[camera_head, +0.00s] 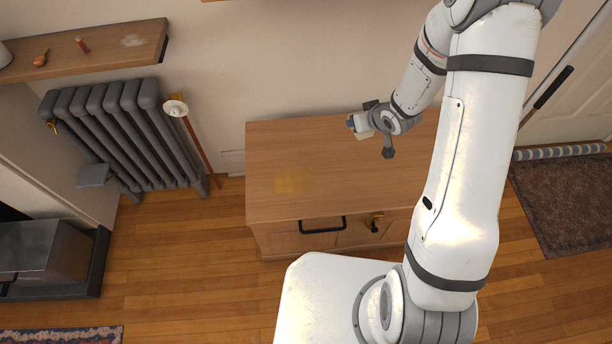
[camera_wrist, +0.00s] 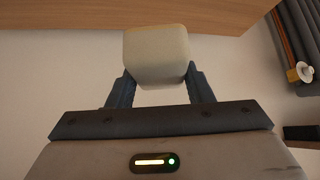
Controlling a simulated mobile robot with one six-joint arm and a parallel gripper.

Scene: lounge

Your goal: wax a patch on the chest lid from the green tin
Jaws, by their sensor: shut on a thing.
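The wooden chest (camera_head: 330,190) stands against the wall, lid closed. A yellowish, see-through patch (camera_head: 291,181) lies on the left front part of the lid. My gripper (camera_head: 356,124) is above the back right of the lid, apart from the patch. It is shut on a cream block-shaped pad (camera_head: 363,135). In the wrist view the pad (camera_wrist: 156,55) sits between the two dark fingers, with the wooden lid (camera_wrist: 80,14) behind it at the top. I cannot tell whether the pad touches the lid. No green tin shows in either view.
A grey radiator (camera_head: 115,125) and a leaning pole with a white cup (camera_head: 176,107) stand left. A wooden shelf (camera_head: 100,50) holds small items. The lid's left half is clear of objects.

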